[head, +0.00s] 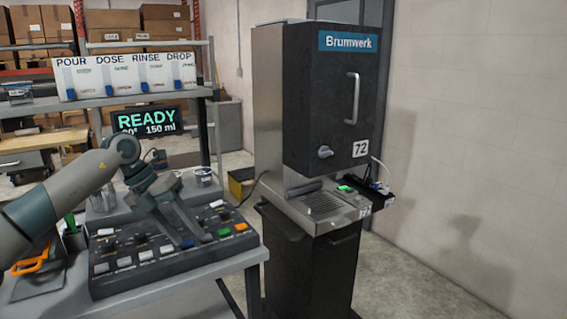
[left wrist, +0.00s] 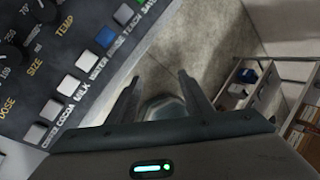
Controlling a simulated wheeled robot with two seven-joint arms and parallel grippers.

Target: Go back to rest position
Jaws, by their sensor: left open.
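My left gripper (head: 196,241) reaches in from the left, over the black control panel (head: 112,286), with its fingers pointing down at the front right part of the panel near a blue button. In the left wrist view the two fingers (left wrist: 158,88) stand apart with nothing held between them. The panel (left wrist: 45,75) fills the upper left there, with dials and buttons marked MILK, WATER, RINSE and TEACH. Whether a fingertip touches the panel cannot be told. My right gripper is not in view.
The panel lies on a grey table (head: 240,262). A READY display (head: 146,121) and a POUR, DOSE, RINSE, DROP sign (head: 125,75) stand behind it. The tall Brumwerk dispenser (head: 331,110) stands to the right. An orange-handled item (head: 32,262) lies at the left. Open floor (head: 405,255) is at the right.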

